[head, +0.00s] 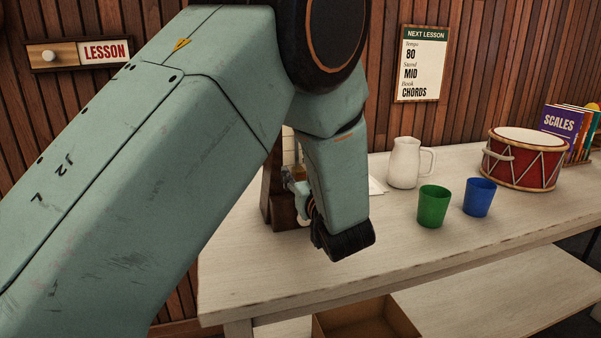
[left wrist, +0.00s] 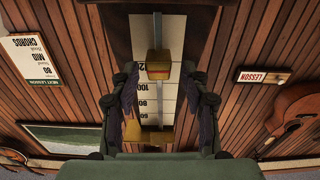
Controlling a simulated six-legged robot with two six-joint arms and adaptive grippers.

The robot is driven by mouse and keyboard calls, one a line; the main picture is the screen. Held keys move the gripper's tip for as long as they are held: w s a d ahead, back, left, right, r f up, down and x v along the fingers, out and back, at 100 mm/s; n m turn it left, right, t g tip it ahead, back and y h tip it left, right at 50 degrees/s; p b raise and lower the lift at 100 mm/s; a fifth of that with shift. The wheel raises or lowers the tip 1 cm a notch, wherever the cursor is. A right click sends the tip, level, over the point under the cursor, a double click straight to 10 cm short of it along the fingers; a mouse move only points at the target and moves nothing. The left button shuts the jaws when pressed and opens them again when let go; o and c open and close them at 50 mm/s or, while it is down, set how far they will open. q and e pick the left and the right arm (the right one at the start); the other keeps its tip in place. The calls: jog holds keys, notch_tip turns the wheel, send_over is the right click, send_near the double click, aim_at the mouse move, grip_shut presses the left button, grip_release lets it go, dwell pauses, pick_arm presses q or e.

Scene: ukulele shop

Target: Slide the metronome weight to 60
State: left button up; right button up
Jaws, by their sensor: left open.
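The metronome (head: 268,196) is a dark wooden body on the table, mostly hidden behind my left arm in the head view. In the left wrist view its pale scale (left wrist: 168,88) carries numbers, with 100, 80 and 60 running down the picture. The brass-coloured weight (left wrist: 158,64) sits on the rod above the 100 mark, around 120; its exact mark is hard to read. My left gripper (left wrist: 158,76) is open, with one finger on each side of the scale and the tips beside the weight. I see no clear contact. My right gripper is not in view.
A white jug (head: 404,163), green cup (head: 433,206), blue cup (head: 480,197) and drum (head: 523,160) stand right of the metronome on the table (head: 290,275). A wall poster (head: 421,64) reads tempo 80. The table's front is clear.

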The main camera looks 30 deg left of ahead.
pick_arm(q)
jog(key=shift+w+a+f, duration=0.25)
jog(key=shift+w+f, duration=0.1)
jog(key=shift+s+d+r, duration=0.25)
jog(key=shift+s+r, duration=0.05)
jog(key=shift+s, duration=0.1)
jog(key=c, duration=0.4)
jog(key=shift+w+a+f, duration=0.1)
jog(key=shift+w+f, duration=0.05)
jog(key=shift+w, duration=0.05)
jog(key=c, duration=0.4)
grip_shut()
